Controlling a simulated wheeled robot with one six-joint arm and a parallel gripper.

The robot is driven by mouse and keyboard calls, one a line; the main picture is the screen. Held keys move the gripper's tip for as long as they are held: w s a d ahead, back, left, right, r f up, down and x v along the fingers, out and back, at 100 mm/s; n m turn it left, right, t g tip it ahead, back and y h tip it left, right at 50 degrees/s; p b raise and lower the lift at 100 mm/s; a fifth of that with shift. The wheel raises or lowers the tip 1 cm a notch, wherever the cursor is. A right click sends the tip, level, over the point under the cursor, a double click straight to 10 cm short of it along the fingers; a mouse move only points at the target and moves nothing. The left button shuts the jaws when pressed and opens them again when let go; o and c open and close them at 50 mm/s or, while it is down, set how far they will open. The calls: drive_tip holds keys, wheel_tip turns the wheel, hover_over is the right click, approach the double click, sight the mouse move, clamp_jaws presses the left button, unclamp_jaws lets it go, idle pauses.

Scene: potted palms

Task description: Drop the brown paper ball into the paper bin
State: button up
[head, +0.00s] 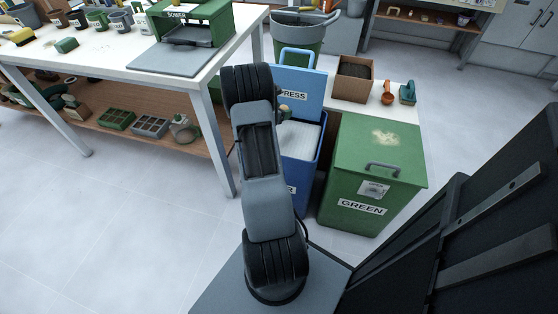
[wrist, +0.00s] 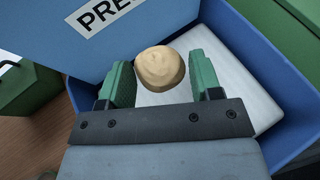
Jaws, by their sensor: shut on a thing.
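The brown paper ball (wrist: 160,68) is a tan, rounded lump between the two green fingers of my gripper (wrist: 163,80) in the wrist view. My gripper is shut on it. The ball is held over the open blue paper bin (wrist: 292,115), above a flat white surface (wrist: 225,80) inside. In the head view the blue bin (head: 312,165) stands behind my arm, which hides much of it and most of the gripper. Its blue lid (head: 312,84) is raised, with a label partly reading "PRESS".
A green lidded bin (head: 375,150) marked "GREEN" stands right of the blue bin. A white workbench (head: 110,65) with a lower shelf is on the left. Behind the bins, a white surface holds a brown box (head: 353,80) and small tools.

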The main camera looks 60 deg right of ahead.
wheel_tip(320, 180, down, 6)
drive_tip(key=b, duration=0.3)
drive_tip(key=shift+s+r+b, duration=0.1)
drive_tip(key=shift+b, duration=0.25)
drive_tip(key=o, duration=1)
drive_tip(key=shift+c, duration=0.2)
drive_tip(key=shift+r, duration=0.1)
drive_tip(key=p+v, duration=0.3)
drive_tip(key=v, duration=1)
drive_tip(key=shift+a+p, duration=0.3)
drive_tip(key=shift+a, duration=0.05)
drive_tip(key=shift+r, duration=0.1)
